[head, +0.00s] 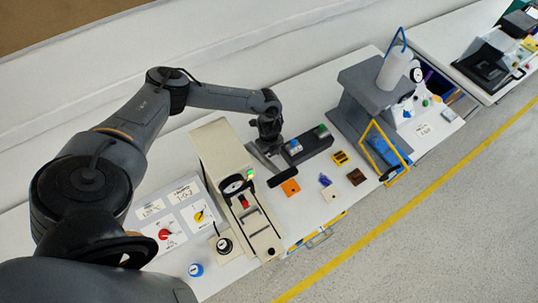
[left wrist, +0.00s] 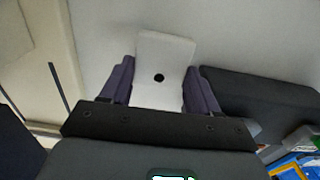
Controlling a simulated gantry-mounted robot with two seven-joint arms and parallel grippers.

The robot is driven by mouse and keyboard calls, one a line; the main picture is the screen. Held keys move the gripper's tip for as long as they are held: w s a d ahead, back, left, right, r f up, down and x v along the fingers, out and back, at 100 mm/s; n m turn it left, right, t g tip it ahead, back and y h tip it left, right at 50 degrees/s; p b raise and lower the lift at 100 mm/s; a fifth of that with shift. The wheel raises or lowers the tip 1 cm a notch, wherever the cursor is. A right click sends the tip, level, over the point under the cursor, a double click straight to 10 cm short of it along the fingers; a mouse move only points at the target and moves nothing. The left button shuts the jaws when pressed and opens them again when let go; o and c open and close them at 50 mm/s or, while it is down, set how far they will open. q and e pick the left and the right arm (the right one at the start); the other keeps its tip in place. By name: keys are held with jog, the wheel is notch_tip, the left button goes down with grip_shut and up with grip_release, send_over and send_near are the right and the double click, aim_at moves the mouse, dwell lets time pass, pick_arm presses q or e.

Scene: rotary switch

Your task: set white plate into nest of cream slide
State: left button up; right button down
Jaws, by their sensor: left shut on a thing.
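My left gripper (head: 268,145) is beside the upper part of the cream machine, to its right, in the head view. In the left wrist view its fingers (left wrist: 160,82) are shut on the white plate (left wrist: 163,58), a flat rectangular piece with a dark round hole. The plate is hidden or too small to make out in the head view. The cream slide (head: 266,242) extends from the front of the cream machine, with a dark slot and a red part near it; its nest is not clear. A cream body (left wrist: 35,65) shows at the left in the left wrist view. My right gripper is not seen.
A dark box with lit buttons (head: 308,146) stands right of the gripper. A switch panel (head: 172,222) is left of the machine; a grey press (head: 372,90) stands at the right.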

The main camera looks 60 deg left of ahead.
aim_at(269, 155)
pick_arm(q)
jog(key=shift+f, duration=0.7)
jog(key=shift+f, duration=0.15)
jog(key=o, duration=0.8)
jog(key=shift+c, duration=0.2)
jog(key=shift+o, duration=0.3)
notch_tip(269, 155, up, 12)
jog(key=p, duration=0.1)
jog(key=shift+r, duration=0.2)
